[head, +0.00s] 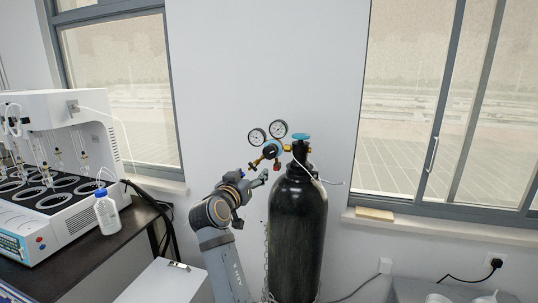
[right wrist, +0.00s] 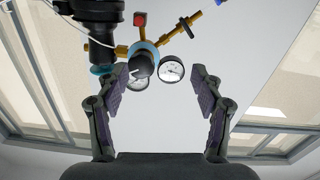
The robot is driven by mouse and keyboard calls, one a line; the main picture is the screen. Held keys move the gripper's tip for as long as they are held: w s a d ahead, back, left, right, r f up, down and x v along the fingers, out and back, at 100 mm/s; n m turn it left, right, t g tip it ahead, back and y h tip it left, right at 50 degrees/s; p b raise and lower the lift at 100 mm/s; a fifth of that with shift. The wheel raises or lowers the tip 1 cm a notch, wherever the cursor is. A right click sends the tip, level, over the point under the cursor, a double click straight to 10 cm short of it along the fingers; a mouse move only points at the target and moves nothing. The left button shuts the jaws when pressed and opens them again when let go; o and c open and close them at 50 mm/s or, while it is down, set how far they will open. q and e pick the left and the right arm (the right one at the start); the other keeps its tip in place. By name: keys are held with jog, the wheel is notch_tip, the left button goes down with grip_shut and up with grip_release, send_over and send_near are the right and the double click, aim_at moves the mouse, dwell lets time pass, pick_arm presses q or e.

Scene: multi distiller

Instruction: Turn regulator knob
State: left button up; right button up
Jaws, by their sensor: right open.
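The regulator (head: 271,150) with its blue body and two round gauges is mounted at the top of a black gas cylinder (head: 298,235). In the right wrist view a black round knob (right wrist: 142,66) projects from the blue body, between the two gauges. My right gripper (head: 262,177) is open and empty, just below and in front of the regulator. In the wrist view its two fingers are spread, with the knob seen between the fingertips, nearer the left one. I see no contact with the knob. My left gripper is not in view.
A teal valve wheel (head: 301,137) tops the cylinder, right of the regulator. A chain hangs along the cylinder. A window sill (head: 440,225) is at the right.

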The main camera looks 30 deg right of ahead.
aim_at(268, 153)
notch_tip(268, 153, up, 4)
jog(key=s+m+h, duration=0.1)
jog(key=s+m, duration=0.1)
jog(key=shift+g, duration=0.3)
jog(key=p+x, duration=0.2)
jog(key=x, duration=0.3)
jog(key=p+x, duration=0.2)
jog(key=x, duration=0.3)
jog(key=shift+s+d+f+p, duration=0.1)
jog(key=shift+d+f+p, duration=0.05)
jog(key=shift+d+p, duration=0.3)
jog(key=shift+w+d+f, duration=0.1)
jog(key=shift+w+d, duration=0.1)
jog(key=shift+w, duration=0.05)
